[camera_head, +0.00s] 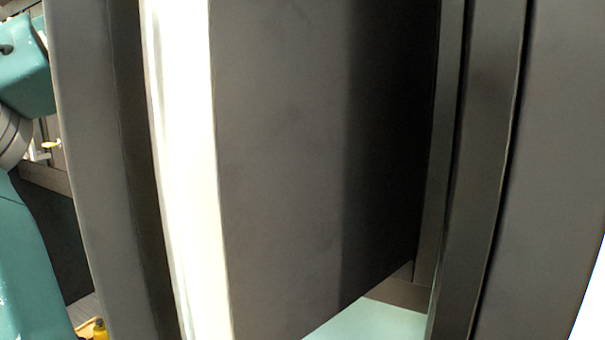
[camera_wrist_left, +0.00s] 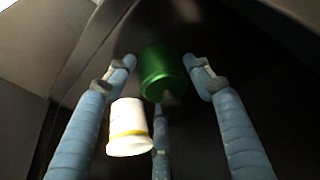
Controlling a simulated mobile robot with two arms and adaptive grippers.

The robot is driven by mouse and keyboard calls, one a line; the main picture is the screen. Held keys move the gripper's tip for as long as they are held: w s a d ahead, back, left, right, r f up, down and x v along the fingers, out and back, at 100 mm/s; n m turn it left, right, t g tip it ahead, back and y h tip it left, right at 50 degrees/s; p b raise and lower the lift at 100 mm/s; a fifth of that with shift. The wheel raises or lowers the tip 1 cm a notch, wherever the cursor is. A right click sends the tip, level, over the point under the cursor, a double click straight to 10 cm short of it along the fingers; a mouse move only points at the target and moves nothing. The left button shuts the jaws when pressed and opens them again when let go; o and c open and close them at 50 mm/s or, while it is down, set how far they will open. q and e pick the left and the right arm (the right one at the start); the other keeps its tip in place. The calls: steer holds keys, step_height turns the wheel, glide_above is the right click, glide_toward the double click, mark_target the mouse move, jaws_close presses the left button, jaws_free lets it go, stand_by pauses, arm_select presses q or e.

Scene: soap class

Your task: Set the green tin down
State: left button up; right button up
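The green tin (camera_wrist_left: 162,72) is in the upper middle of the left wrist view, between the fingertips of my left gripper (camera_wrist_left: 160,68). One finger stands on each side of the tin and a third is below it. A narrow dark gap shows at the tin's left; the right fingertip looks very close to it. I cannot tell whether the fingers press on the tin or what is under it. Neither the tin nor my left gripper is visible in the head view. My right gripper is in neither view.
A white container with a yellow band (camera_wrist_left: 128,128) is beside the left finger, below the tin. Large dark panels (camera_head: 300,130) fill most of the head view, with a bright strip (camera_head: 187,150). A yellow item (camera_head: 99,329) shows at the bottom left.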

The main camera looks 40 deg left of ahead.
arm_select(q)
steer(key=shift+o, duration=0.8)
steer(key=shift+r, duration=0.2)
steer(key=v, duration=1.1)
steer(key=shift+r, duration=0.3)
steer(key=shift+s+a, duration=0.1)
steer(key=shift+s, duration=0.1)
steer(key=shift+c, duration=0.5)
